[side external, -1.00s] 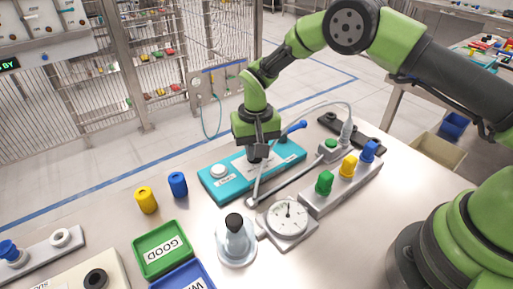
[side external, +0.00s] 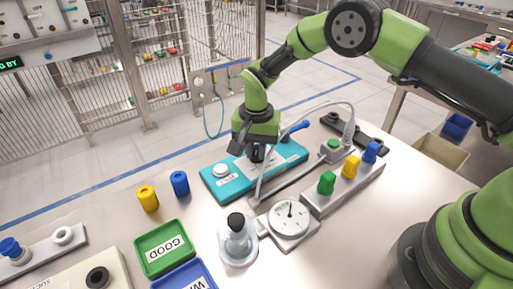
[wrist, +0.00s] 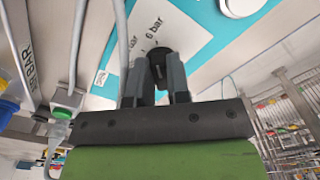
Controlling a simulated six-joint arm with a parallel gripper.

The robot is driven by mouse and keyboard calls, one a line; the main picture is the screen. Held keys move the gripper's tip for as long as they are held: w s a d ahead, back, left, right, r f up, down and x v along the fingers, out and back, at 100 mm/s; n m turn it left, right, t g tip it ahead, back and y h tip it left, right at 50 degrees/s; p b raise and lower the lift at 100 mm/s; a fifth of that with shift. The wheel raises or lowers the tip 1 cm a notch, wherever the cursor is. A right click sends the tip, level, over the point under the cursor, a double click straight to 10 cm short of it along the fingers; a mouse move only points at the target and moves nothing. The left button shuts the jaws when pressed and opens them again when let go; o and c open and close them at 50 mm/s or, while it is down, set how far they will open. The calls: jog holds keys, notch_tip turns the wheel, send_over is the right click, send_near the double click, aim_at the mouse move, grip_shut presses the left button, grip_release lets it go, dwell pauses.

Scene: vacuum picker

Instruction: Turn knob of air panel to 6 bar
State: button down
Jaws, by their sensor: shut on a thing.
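The air panel (side external: 217,187) is a teal box with white labels on the table. In the wrist view its teal face (wrist: 190,22) shows a "6 bar" label (wrist: 154,38) just beyond the knob. The knob (wrist: 160,58) is black and sits between my fingertips. My gripper (side external: 256,155) is over the panel, and in the wrist view (wrist: 155,80) its two fingers are shut on the knob. The fingers hide much of the knob, so I cannot tell exactly where it points. A round white gauge (side external: 289,215) with a dark needle stands in front of the panel.
A grey strip (side external: 335,190) with green, yellow and blue parts lies right of the gauge. A clear tube (side external: 350,115) loops behind it. A glass-like vessel with a black top (side external: 237,240), a green GOOD tray (side external: 140,265) and two cylinders (side external: 180,183) stand nearby.

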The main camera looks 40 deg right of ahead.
aim_at(256, 151)
jog(key=shift+r, duration=0.1)
jog(key=c, duration=1.1)
grip_release()
notch_tip(256, 151, up, 10)
jog(key=shift+f, duration=0.1)
